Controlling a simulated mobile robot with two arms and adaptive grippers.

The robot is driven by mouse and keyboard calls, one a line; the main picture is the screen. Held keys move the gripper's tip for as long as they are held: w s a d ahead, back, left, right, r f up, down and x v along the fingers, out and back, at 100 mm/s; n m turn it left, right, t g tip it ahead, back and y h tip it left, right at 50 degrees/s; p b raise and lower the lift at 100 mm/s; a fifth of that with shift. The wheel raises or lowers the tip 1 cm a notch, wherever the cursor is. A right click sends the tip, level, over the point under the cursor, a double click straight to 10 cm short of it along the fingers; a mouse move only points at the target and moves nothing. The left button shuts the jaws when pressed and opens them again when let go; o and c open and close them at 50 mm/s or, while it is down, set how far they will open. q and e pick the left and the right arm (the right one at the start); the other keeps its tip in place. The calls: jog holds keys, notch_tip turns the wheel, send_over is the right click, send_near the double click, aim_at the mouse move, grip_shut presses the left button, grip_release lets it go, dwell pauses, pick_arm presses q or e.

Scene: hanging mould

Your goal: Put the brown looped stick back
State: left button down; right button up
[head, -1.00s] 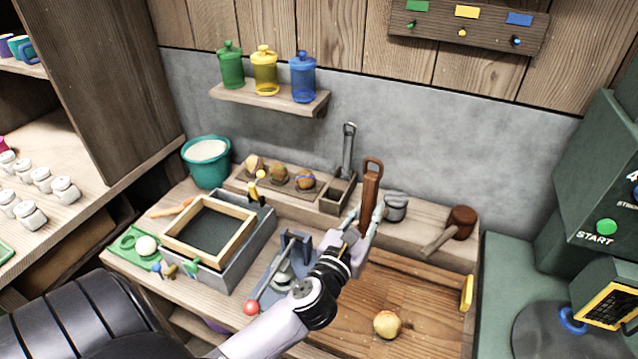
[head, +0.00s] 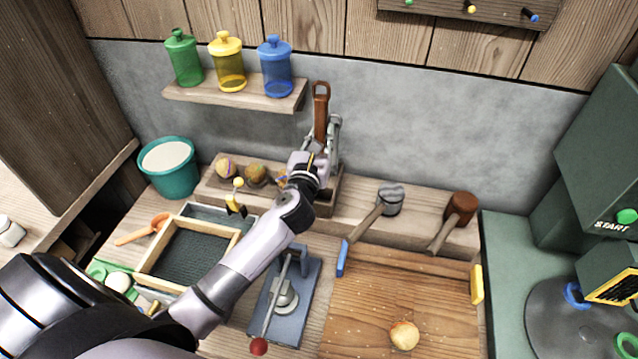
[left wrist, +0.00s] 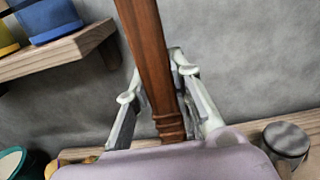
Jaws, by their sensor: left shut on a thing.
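The brown looped stick (head: 321,112) stands roughly upright in my left gripper (head: 318,150), its loop at the top. In the left wrist view the stick (left wrist: 150,65) passes between the two fingers of the gripper (left wrist: 158,90), which is shut on it. The wooden holder box (head: 328,190) is at the back of the bench, right behind and below the gripper.
The shelf with green, yellow and blue jars (head: 277,68) is up to the left. A teal bucket (head: 168,170) stands at the back left. A grey-headed mallet (head: 391,197) and a brown mallet (head: 460,208) lie to the right. The wooden tray (head: 365,290) is in front.

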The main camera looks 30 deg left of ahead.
pick_arm(q)
notch_tip(320, 180, down, 9)
jog(key=b, duration=0.3)
jog(key=shift+a, duration=0.15)
jog(key=shift+f+b, duration=0.35)
jog(key=shift+f, duration=0.15)
notch_tip(320, 180, down, 4)
jog(key=shift+b, duration=1.05)
jog(key=shift+f, duration=0.1)
jog(key=c, duration=1.9)
grip_release()
jog(key=shift+f, duration=0.15)
jog(key=o, duration=0.5)
jog(key=shift+c, duration=0.2)
